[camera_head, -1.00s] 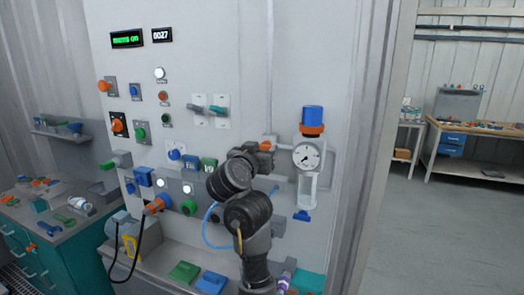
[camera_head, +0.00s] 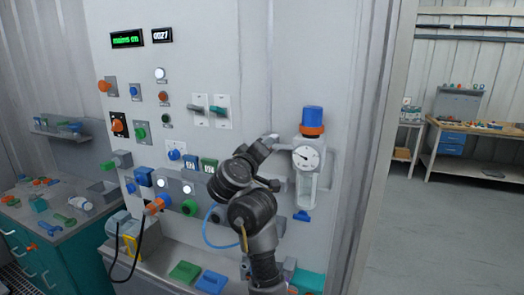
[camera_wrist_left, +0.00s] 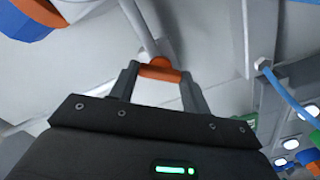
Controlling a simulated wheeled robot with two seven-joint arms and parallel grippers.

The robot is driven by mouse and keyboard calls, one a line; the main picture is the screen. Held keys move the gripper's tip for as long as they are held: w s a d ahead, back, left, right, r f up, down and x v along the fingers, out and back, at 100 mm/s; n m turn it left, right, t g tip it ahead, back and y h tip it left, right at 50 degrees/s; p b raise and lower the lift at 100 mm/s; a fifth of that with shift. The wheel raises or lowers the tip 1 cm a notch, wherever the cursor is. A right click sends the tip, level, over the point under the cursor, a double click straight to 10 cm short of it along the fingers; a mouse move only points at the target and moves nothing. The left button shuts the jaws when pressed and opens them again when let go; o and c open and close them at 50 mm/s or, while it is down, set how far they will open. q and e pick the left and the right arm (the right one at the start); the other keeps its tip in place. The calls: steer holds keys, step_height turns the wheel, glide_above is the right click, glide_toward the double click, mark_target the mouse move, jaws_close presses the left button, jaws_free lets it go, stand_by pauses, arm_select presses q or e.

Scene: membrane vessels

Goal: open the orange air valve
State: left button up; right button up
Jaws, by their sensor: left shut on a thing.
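The orange air valve handle (camera_wrist_left: 160,71) shows in the left wrist view as a short orange bar on a grey stem. My left gripper (camera_wrist_left: 158,75) has its two fingers at either end of this bar and is shut on it. In the head view the left gripper (camera_head: 270,141) is at the panel, just left of the round gauge (camera_head: 306,157), and hides the orange handle there. The gauge sits under a blue and orange cap (camera_head: 312,120). My right gripper is in neither view.
Left of my arm, the panel carries buttons, knobs and two levers (camera_head: 219,110). A blue hose (camera_head: 208,228) hangs beside my forearm. A green block (camera_head: 185,272) and a blue block (camera_head: 212,282) lie on the ledge below. Open floor (camera_head: 430,230) is at the right.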

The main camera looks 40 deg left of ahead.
arm_select(q)
steer(key=shift+n, duration=2.7)
steer(key=o, duration=1)
